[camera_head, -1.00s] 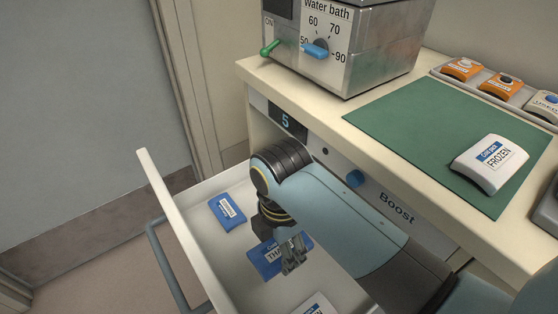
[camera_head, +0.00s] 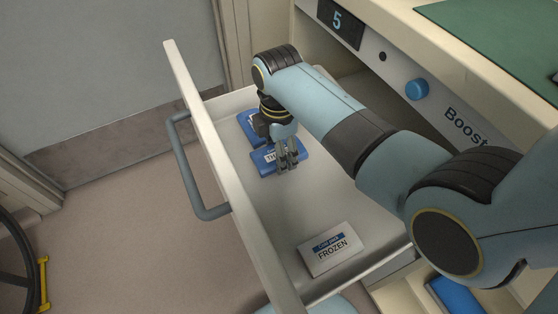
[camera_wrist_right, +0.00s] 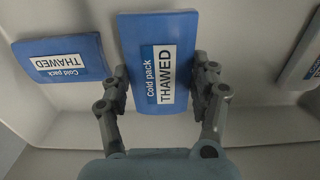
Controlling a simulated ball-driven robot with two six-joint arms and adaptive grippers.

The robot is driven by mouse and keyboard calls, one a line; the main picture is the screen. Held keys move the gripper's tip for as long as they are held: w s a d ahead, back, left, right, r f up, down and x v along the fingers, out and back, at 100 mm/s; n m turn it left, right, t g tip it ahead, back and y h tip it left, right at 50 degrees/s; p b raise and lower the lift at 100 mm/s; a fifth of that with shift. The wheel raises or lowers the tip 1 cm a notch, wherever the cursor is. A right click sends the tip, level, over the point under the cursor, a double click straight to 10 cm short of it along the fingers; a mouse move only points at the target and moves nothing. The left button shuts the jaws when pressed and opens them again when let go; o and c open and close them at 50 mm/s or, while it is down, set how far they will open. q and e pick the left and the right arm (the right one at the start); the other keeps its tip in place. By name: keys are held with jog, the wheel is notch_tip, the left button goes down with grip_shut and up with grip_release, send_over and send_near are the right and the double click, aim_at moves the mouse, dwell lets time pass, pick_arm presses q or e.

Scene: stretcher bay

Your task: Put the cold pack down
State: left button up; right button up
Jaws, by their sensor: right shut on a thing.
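My right gripper (camera_head: 288,158) is shut on a blue cold pack (camera_head: 264,161) labelled THAWED, inside the open drawer (camera_head: 222,158). In the wrist view the right gripper's fingers (camera_wrist_right: 162,88) are at the two long sides of this pack (camera_wrist_right: 148,70). I cannot tell whether the pack touches the drawer floor. A second blue THAWED pack (camera_head: 247,122) lies just beyond it, partly hidden by my arm; in the wrist view it is at the left (camera_wrist_right: 60,58). A white FROZEN pack (camera_head: 330,250) lies at the drawer's near end. My left gripper is not in view.
The drawer has a grey handle (camera_head: 184,170) on its front. The cabinet above has a blue knob (camera_head: 417,90) and a green mat (camera_head: 500,38) on its top. The drawer floor between the held pack and the FROZEN pack is clear.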

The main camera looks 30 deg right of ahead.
notch_tip(320, 180, down, 4)
jog(key=shift+s+r+b, duration=0.1)
jog(key=shift+b, duration=0.65)
jog(key=shift+r, duration=0.15)
jog(key=o, duration=1.4)
jog(key=shift+c, duration=0.2)
notch_tip(320, 180, up, 12)
jog(key=p, duration=0.4)
jog(key=shift+p, duration=0.3)
